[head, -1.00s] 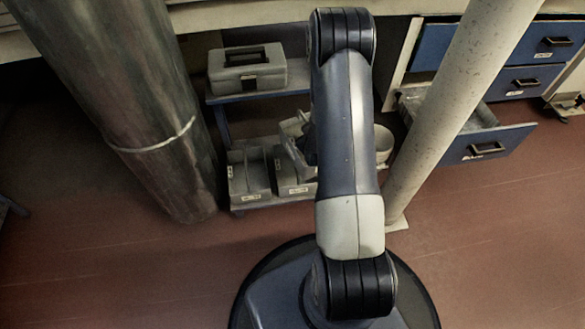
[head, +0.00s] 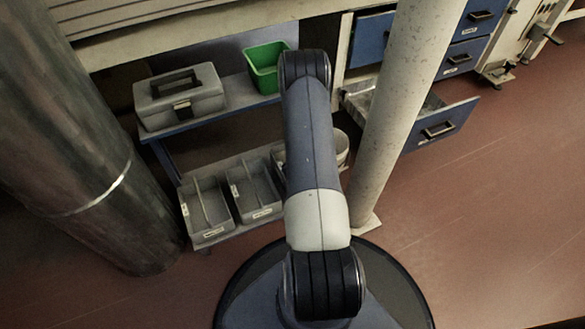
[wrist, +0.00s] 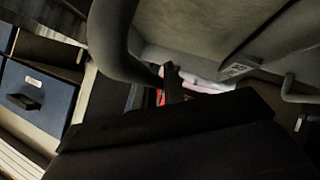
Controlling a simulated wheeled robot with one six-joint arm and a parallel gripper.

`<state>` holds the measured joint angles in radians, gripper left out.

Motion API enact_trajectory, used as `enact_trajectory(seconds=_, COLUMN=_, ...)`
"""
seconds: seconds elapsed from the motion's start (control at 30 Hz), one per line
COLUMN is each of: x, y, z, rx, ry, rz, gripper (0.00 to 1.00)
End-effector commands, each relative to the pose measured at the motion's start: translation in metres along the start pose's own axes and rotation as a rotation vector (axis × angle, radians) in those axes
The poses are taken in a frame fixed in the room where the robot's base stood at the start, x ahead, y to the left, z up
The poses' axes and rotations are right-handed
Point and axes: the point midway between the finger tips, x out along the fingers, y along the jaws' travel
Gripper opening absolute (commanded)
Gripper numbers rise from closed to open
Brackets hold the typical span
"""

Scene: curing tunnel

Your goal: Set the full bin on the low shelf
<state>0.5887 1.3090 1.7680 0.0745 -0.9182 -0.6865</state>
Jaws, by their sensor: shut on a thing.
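The low shelf (head: 225,232) is the lower tier of a blue-framed rack in the head view. Grey open bins with small labels stand on it, one at the left (head: 207,208) and one beside it (head: 253,190). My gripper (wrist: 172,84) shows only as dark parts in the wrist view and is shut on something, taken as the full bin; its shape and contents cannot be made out. A small red patch and a pale patch show by the fingers. In the head view my arm hides the gripper and its load. A large grey surface (wrist: 190,30) fills the wrist view's top right.
A grey toolbox (head: 180,95) and a green bin (head: 265,68) stand on the upper tier. A pale post (head: 398,110) rises right of the rack, near an open blue drawer (head: 438,128). A metal column (head: 75,160) stands left. Floor at the right is clear.

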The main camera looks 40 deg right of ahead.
Motion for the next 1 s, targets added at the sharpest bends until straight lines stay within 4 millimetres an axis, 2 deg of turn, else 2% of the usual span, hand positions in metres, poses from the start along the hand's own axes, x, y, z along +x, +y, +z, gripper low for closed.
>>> enact_trajectory(seconds=0.33, x=0.022, y=-0.021, z=0.025, rx=0.0, ry=0.002, rz=0.0, gripper=0.0)
enact_trajectory(seconds=0.73, x=0.025, y=-0.023, z=0.028, rx=0.0, ry=0.002, rz=0.001, gripper=0.0)
enact_trajectory(seconds=0.77, x=0.024, y=-0.022, z=0.027, rx=0.0, ry=0.001, rz=0.0, gripper=0.13)
enact_trajectory(seconds=1.0, x=0.023, y=-0.022, z=0.027, rx=0.0, ry=0.0, rz=-0.001, gripper=0.32)
